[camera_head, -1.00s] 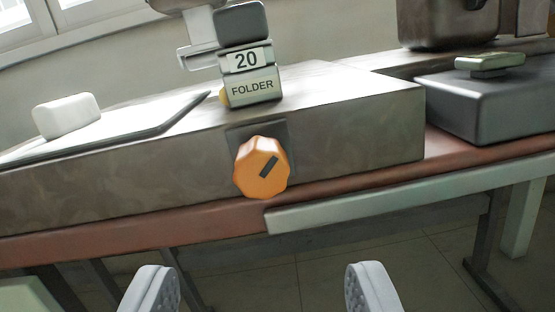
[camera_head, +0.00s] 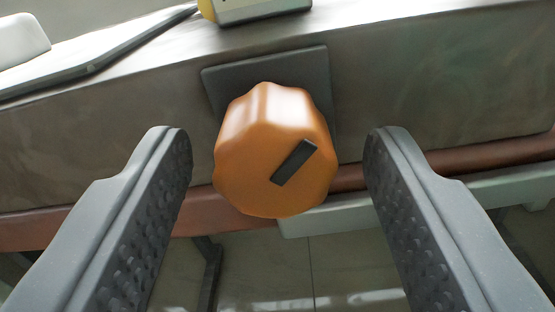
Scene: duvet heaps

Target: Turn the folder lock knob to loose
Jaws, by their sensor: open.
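The orange folder lock knob (camera_head: 255,150) has a scalloped rim and sits on a dark square plate (camera_head: 318,85) on the front face of the grey metal folder (camera_head: 430,95). A dark marker bar on the knob slants from lower left to upper right. My gripper (camera_head: 278,150) is open, with one grey finger on each side of the knob. There is a visible gap between each finger and the knob in the picture. Whether the fingertips reach the knob's depth I cannot tell.
A reddish-brown table edge (camera_head: 60,229) runs below the folder, with a pale rail (camera_head: 455,193) under it at right. A white block (camera_head: 22,38) and a dark flat plate (camera_head: 110,60) lie on top at upper left. Open floor shows below.

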